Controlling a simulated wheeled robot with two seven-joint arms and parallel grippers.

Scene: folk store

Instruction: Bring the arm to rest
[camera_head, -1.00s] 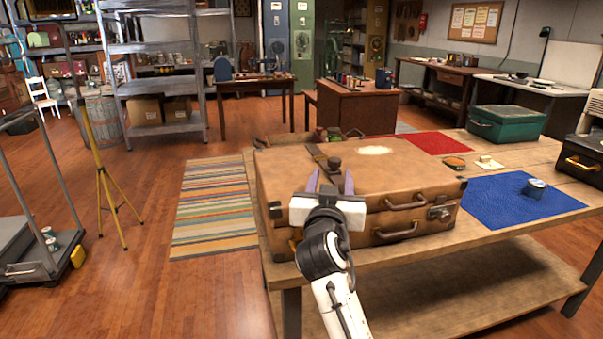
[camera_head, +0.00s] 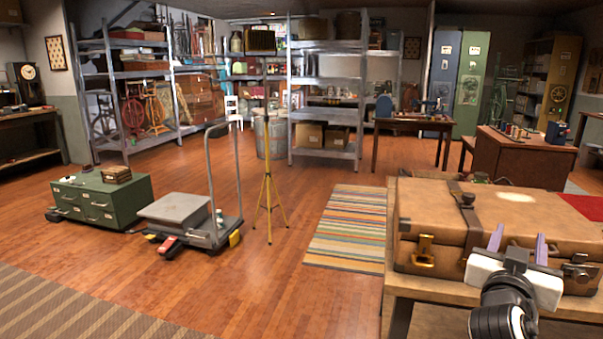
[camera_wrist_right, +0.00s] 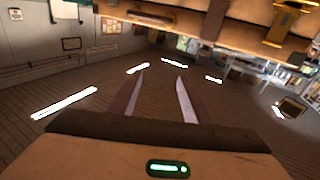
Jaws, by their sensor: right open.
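My right gripper (camera_head: 517,246) is in the lower right of the head view, in front of a closed brown suitcase (camera_head: 483,212). Its two purple fingers stand apart with nothing between them. In the right wrist view the same fingers (camera_wrist_right: 157,92) point into open room, apart and empty. My left gripper does not show in either view.
The suitcase lies on a wooden table (camera_head: 392,240) at the right. Left of it are a striped rug (camera_head: 347,225), a yellow tripod (camera_head: 268,205), a platform cart (camera_head: 185,212) and a green drawer cabinet (camera_head: 100,200). Open wood floor (camera_head: 235,285) lies in front.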

